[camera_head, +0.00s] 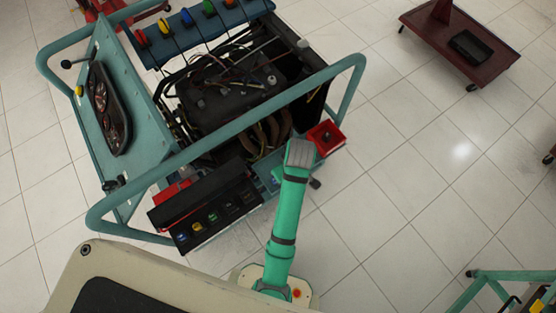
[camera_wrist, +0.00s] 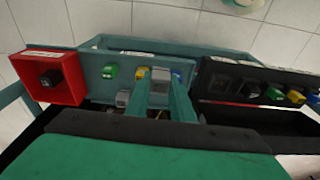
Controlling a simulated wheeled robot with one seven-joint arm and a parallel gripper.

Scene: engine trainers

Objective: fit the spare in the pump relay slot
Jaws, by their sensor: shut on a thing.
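My gripper (camera_wrist: 162,92), with teal fingers, points at the teal tray in the wrist view and is shut on a small grey relay (camera_wrist: 161,74) at its fingertips. The held relay is partly hidden by the fingers. In the head view my arm covers the gripper. A black relay box (camera_wrist: 217,112) with several coloured and dark relays is to the right of the gripper in the wrist view; the box (camera_head: 178,245) is left of my arm in the head view. I cannot tell which of its positions is the pump relay slot.
The teal tray (camera_wrist: 96,53) holds green (camera_wrist: 109,71), yellow (camera_wrist: 140,71) and blue relays (camera_wrist: 176,77), and another grey block (camera_wrist: 123,98). A red tray (camera_wrist: 67,94) with a black relay (camera_wrist: 50,77) adjoins it. The trainer's teal rail (camera_head: 222,142) runs close by.

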